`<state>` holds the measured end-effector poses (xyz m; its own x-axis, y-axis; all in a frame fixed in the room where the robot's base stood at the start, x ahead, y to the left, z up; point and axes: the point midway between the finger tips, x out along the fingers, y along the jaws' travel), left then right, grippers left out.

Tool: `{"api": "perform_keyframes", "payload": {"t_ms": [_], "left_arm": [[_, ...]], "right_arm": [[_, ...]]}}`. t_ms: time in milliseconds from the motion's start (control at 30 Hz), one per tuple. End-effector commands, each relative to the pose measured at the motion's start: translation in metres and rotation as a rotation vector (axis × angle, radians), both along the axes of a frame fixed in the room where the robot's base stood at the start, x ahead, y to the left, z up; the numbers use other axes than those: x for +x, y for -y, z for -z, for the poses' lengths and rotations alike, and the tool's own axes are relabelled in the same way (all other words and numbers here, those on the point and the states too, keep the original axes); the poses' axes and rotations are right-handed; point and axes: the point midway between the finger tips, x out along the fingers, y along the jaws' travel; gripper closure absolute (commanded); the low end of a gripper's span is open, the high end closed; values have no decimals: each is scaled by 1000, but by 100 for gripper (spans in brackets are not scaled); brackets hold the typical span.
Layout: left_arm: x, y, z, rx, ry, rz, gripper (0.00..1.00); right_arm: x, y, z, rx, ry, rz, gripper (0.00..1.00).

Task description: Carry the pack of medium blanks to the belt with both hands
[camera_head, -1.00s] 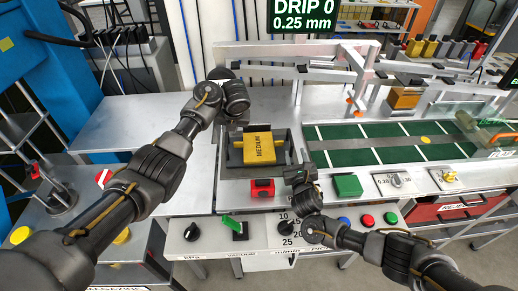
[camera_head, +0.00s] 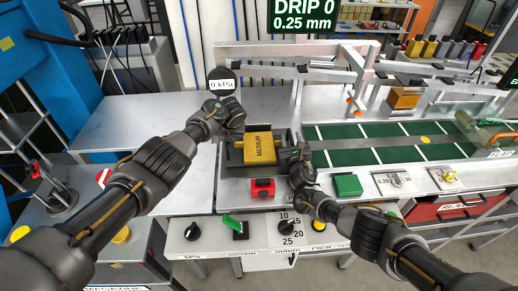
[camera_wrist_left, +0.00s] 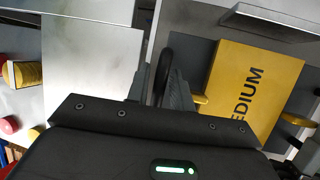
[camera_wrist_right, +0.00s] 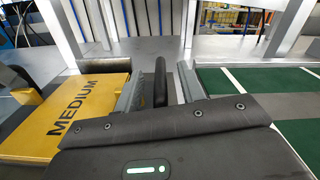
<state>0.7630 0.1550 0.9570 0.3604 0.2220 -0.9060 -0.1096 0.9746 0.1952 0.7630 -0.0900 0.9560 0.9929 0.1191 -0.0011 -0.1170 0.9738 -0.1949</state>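The yellow pack of medium blanks (camera_head: 261,147), labelled MEDIUM, sits in a dark cradle (camera_head: 236,158) on the metal bench. My left gripper (camera_head: 235,136) is at the cradle's left side. In the left wrist view its fingers (camera_wrist_left: 158,90) are apart beside the pack (camera_wrist_left: 250,85), with a dark curved bar (camera_wrist_left: 166,70) between them. My right gripper (camera_head: 297,158) is at the cradle's right side. In the right wrist view its fingers (camera_wrist_right: 160,88) are apart, with a dark upright bar (camera_wrist_right: 160,82) between them. I cannot tell whether either gripper touches its bar.
The green belt (camera_head: 385,150) runs to the right of the cradle. A red block (camera_head: 263,188) and a green block (camera_head: 347,185) are in front. A 0 kPa gauge (camera_head: 222,82) stands behind my left wrist. The bench left of the cradle is clear.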

Motion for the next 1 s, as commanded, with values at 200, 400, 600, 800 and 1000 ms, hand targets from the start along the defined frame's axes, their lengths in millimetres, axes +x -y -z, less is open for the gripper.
{"api": "perform_keyframes", "payload": {"t_ms": [200, 400, 600, 800, 1000], "left_arm": [[0, 0, 0, 0, 0, 0, 98], [0, 0, 0, 0, 0, 0, 100], [0, 0, 0, 0, -1, 0, 100], [0, 0, 0, 0, -1, 0, 100], [0, 0, 0, 0, -1, 0, 100]], "right_arm": [[0, 0, 0, 0, 0, 1, 81], [0, 0, 0, 0, 0, 1, 100], [0, 0, 0, -1, 0, 1, 100], [0, 0, 0, -2, 0, 0, 100], [0, 0, 0, -2, 0, 0, 100]]}}
